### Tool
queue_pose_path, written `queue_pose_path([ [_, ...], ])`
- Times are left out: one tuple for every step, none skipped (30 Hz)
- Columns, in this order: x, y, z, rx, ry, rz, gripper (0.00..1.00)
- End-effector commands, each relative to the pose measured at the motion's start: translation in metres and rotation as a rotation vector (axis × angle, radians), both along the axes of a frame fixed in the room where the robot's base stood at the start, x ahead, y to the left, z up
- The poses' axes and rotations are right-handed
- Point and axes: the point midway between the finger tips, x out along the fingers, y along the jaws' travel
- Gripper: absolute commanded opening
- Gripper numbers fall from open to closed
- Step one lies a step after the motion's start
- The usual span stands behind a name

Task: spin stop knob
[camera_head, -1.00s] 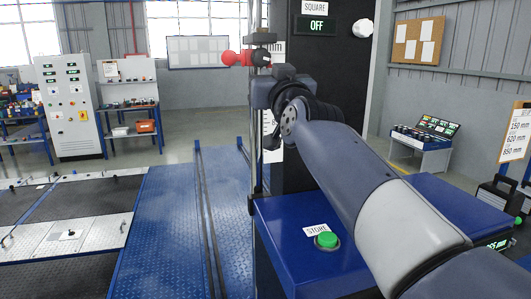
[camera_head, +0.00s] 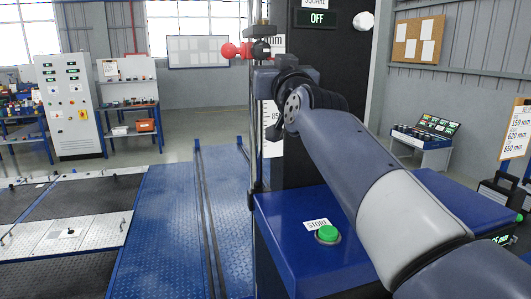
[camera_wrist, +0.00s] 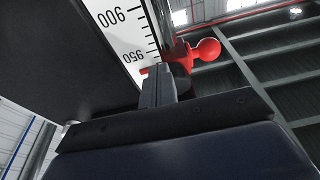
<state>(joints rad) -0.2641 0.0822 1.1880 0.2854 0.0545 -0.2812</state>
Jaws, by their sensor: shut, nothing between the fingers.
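A red ball-ended part (camera_head: 229,50) and a black knob (camera_head: 261,49) sit on the upright post of the tester, high in the head view. I cannot tell which of the two is the stop knob. In the wrist view the red ball (camera_wrist: 208,49) is just right of and beyond my fingers, with a dark part behind them. My gripper (camera_wrist: 158,72) is shut and empty, its fingertips close to the red part and in front of the scale. Whether they touch it is unclear. In the head view my wrist is just right of the post, and my fingers are mostly hidden.
A white scale (camera_wrist: 122,30) stands beside the post, against a dark column with an OFF display (camera_head: 317,18). A blue box with a green STORE button (camera_head: 327,234) is below my arm. A grey cabinet (camera_head: 70,105) stands far left.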

Motion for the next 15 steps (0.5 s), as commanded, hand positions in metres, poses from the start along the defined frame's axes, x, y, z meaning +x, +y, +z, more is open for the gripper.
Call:
queue_pose_path([
  [-0.002, -0.001, 0.004, 0.004, -0.010, -0.001, 0.00],
  [-0.002, -0.001, 0.004, 0.004, -0.010, -0.001, 0.00],
  [-0.002, -0.001, 0.004, 0.004, -0.010, -0.001, 0.00],
  [-0.002, -0.001, 0.003, 0.004, -0.010, -0.001, 0.00],
  [-0.002, -0.001, 0.002, 0.004, -0.010, -0.001, 0.00],
  [-0.002, -0.001, 0.001, 0.004, -0.010, -0.001, 0.00],
  [-0.001, -0.001, 0.000, 0.004, -0.010, -0.001, 0.00],
  [-0.001, -0.002, -0.001, 0.004, -0.010, -0.001, 0.00],
  [-0.001, -0.002, -0.002, 0.003, -0.010, -0.001, 0.00],
  [-0.001, -0.002, -0.003, 0.003, -0.010, -0.001, 0.00],
  [-0.001, -0.003, -0.004, 0.003, -0.009, -0.001, 0.00],
  [-0.001, -0.003, -0.005, 0.002, -0.008, -0.001, 0.00],
  [0.000, -0.003, -0.006, 0.002, -0.007, -0.001, 0.00],
  [0.000, -0.003, -0.006, 0.002, -0.006, -0.001, 0.00],
  [0.000, -0.003, -0.006, 0.002, -0.006, -0.001, 0.00],
])
